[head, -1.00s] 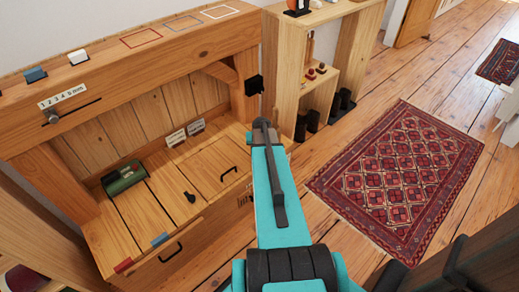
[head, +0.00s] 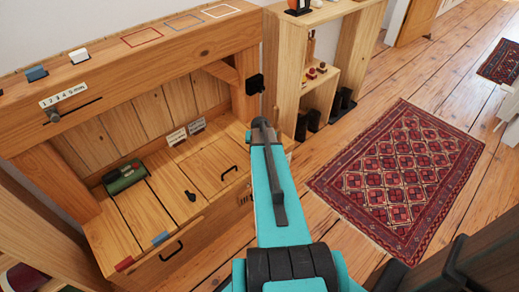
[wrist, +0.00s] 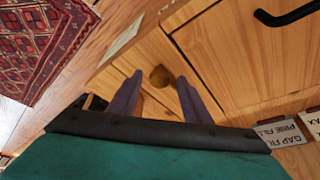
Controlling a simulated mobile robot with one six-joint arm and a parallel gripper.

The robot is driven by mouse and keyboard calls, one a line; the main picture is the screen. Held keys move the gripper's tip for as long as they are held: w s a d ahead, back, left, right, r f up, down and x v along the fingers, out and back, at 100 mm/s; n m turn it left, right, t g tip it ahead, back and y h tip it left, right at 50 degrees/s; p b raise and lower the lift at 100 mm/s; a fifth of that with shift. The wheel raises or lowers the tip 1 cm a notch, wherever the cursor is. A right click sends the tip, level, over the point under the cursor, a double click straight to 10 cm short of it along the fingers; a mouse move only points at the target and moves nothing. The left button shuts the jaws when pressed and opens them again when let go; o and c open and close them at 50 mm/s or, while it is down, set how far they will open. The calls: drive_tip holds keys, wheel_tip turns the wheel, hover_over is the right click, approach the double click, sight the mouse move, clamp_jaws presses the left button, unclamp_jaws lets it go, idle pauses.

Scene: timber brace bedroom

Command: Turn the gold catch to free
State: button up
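My gripper (wrist: 158,84) shows in the wrist view with its two dark fingers apart, pointing at a pale wooden face. A small brownish-gold piece (wrist: 160,75) shows between the fingertips and is probably the gold catch; its shape and the way it is turned are unclear. I cannot tell whether a finger touches it. In the head view my teal arm hides the gripper and this spot, and no gold catch can be made out there.
A wooden bench unit (head: 120,215) with a black drawer handle (head: 171,251) stands at the left. A black handle (wrist: 285,14) and label cards (wrist: 281,132) show in the wrist view. A shelf (head: 285,60) stands behind my arm. A red rug (head: 400,175) lies on open floor.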

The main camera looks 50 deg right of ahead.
drive_tip(key=p+v, duration=0.1)
drive_tip(key=v, duration=1.2)
drive_tip(key=shift+s+r, duration=0.15)
drive_tip(key=shift+r, duration=0.15)
drive_tip(key=shift+a, duration=0.1)
idle(0.3)
drive_tip(key=a+f+n+g+y+p, duration=0.1)
drive_tip(key=a+f+n+p, duration=0.3)
drive_tip(key=a, duration=1)
drive_tip(key=a+f+n+g+y+p, duration=0.15)
drive_tip(key=a+f+p, duration=0.35)
drive_tip(key=a, duration=0.9)
drive_tip(key=s+a+f+n+g+p, duration=0.1)
drive_tip(key=s+a+f+n+g, duration=0.1)
drive_tip(key=s+a, duration=0.5)
drive_tip(key=s+a+f+n+g+p, duration=0.1)
drive_tip(key=s+a, duration=0.6)
drive_tip(key=s, duration=0.7)
wheel_tip(320, 180, down, 4)
drive_tip(key=n+g+y, duration=0.1)
drive_tip(key=g, duration=0.1)
drive_tip(key=shift+s+a+r+g+p, duration=0.2)
drive_tip(key=shift+a+g+p, duration=0.1)
drive_tip(key=shift+a+g, duration=0.1)
